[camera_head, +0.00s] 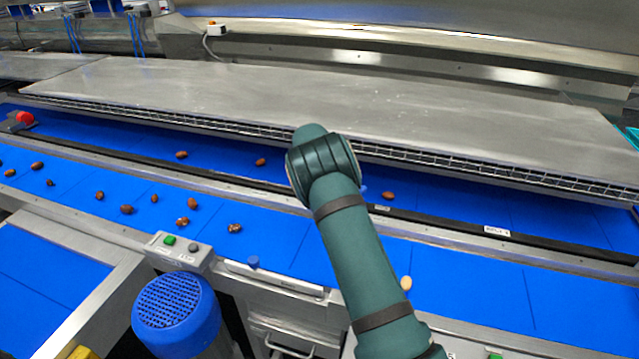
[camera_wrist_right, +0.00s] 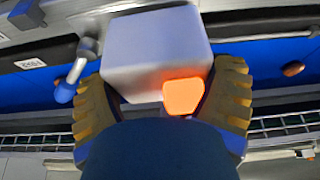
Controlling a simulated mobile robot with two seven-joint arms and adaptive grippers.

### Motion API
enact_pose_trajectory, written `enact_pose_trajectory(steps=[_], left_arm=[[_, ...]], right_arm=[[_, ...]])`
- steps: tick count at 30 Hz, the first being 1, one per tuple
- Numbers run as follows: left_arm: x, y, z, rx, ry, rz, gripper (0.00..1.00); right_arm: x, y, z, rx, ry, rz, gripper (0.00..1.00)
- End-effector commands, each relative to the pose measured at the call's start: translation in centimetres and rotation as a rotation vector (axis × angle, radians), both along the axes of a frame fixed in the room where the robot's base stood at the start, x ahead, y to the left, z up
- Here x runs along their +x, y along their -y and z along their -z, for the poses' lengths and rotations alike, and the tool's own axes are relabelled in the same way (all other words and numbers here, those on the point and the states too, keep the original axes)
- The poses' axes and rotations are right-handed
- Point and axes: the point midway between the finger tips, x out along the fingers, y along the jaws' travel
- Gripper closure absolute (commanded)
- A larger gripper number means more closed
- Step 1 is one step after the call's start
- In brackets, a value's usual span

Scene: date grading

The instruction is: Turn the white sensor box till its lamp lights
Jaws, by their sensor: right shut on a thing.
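The white sensor box (camera_wrist_right: 155,50) sits between the two yellow-brown fingers of my right gripper (camera_wrist_right: 163,78) in the right wrist view. The fingers close on its sides. A grey bracket with a blue knob (camera_wrist_right: 66,92) is beside the box on the left. In the head view my green right arm reaches over the belt and hides its gripper and the held box. My left gripper is in neither view.
A control box (camera_head: 180,252) with a green button and a blue motor (camera_head: 175,315) stand at the front.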

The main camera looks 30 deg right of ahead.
Motion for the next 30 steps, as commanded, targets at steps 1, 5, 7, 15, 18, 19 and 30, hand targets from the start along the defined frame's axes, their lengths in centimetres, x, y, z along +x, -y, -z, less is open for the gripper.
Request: enact_pose_trajectory(steps=[1,5,7,15,18,19,30], left_arm=[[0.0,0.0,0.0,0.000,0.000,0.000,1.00],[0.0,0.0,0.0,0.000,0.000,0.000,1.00],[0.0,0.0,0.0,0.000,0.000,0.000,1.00],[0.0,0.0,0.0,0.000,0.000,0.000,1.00],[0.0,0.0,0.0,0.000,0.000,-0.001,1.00],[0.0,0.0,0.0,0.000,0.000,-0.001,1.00],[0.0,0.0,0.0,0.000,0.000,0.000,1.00]], right_arm=[[0.0,-0.1,0.1,0.001,-0.004,0.016,0.53],[-0.1,-0.1,0.1,0.000,-0.003,0.035,0.53],[-0.1,-0.1,0.1,0.001,-0.002,0.036,0.53],[-0.1,-0.1,0.1,0.002,-0.003,0.035,0.00],[0.0,-0.1,0.1,0.002,-0.001,0.035,0.00],[0.0,-0.1,0.1,0.002,-0.001,0.035,0.00],[-0.7,-1.0,-2.9,0.002,0.004,0.033,0.00]])
